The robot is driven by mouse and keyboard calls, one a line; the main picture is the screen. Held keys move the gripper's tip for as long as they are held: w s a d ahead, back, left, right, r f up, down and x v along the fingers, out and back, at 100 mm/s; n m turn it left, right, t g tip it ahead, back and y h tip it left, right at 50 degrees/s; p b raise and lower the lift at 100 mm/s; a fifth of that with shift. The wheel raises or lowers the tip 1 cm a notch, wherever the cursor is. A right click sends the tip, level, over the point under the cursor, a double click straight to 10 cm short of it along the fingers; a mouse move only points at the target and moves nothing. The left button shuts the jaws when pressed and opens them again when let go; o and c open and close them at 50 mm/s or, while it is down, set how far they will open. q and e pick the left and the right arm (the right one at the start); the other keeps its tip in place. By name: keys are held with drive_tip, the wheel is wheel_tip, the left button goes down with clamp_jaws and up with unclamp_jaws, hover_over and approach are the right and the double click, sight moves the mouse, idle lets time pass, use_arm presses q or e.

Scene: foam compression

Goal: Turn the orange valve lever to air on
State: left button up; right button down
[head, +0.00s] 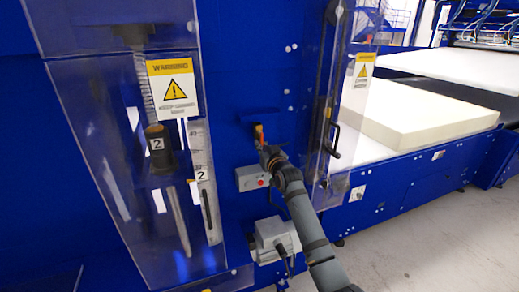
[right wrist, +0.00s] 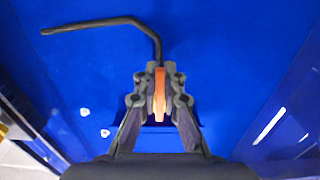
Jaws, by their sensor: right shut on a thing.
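The orange valve lever (right wrist: 159,92) sits on the blue machine panel and is small and partly hidden in the head view (head: 258,132). My right gripper (right wrist: 159,85) is at the lever, with its two dark fingers closed on either side of the orange part. In the head view the right gripper (head: 266,147) is against the panel, between the two clear guards. Any air on marking cannot be made out. My left gripper is not in view.
A clear guard with a warning sign (head: 173,90) stands left of the lever, and another (head: 350,85) stands close on the right. A grey box with a red button (head: 252,178) is just below. A dark bent rod (right wrist: 105,24) runs above the fingers.

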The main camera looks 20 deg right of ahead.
drive_tip(key=shift+d+r, duration=0.1)
drive_tip(key=shift+r, duration=0.05)
idle(0.4)
drive_tip(key=c, duration=1.5)
unclamp_jaws()
drive_tip(key=shift+o, duration=0.2)
drive_tip(key=shift+s, duration=0.15)
drive_tip(key=s, duration=1.2)
drive_tip(key=shift+d, duration=0.2)
